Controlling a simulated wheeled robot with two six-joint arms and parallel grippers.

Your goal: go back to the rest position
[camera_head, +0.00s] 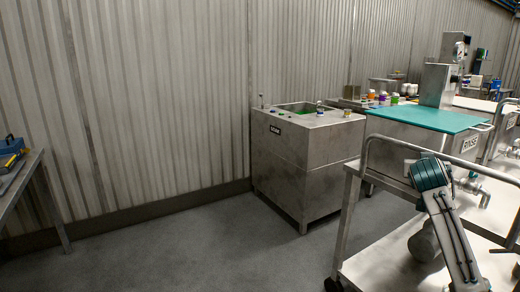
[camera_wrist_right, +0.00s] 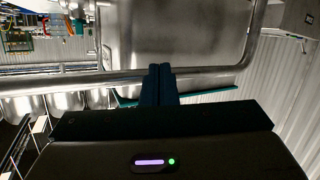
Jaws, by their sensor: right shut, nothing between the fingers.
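My right arm shows at the right of the head view, over the metal cart (camera_head: 365,265), with its teal joint uppermost. Its gripper cannot be made out there. In the right wrist view my right gripper (camera_wrist_right: 160,70) shows its two dark fingers pressed together, with nothing between them. The fingers overlap a metal tube (camera_wrist_right: 70,82) that crosses the picture and look close to it; I cannot tell whether they touch. My left gripper is not in view.
A grey metal machine (camera_head: 290,165) stands against the corrugated wall (camera_head: 150,90). A teal-topped rinse station (camera_head: 425,118) is behind the cart's raised tube handle (camera_head: 400,142). A workbench (camera_head: 30,175) with a blue toolbox (camera_head: 12,145) is at far left. The floor (camera_head: 190,250) between is clear.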

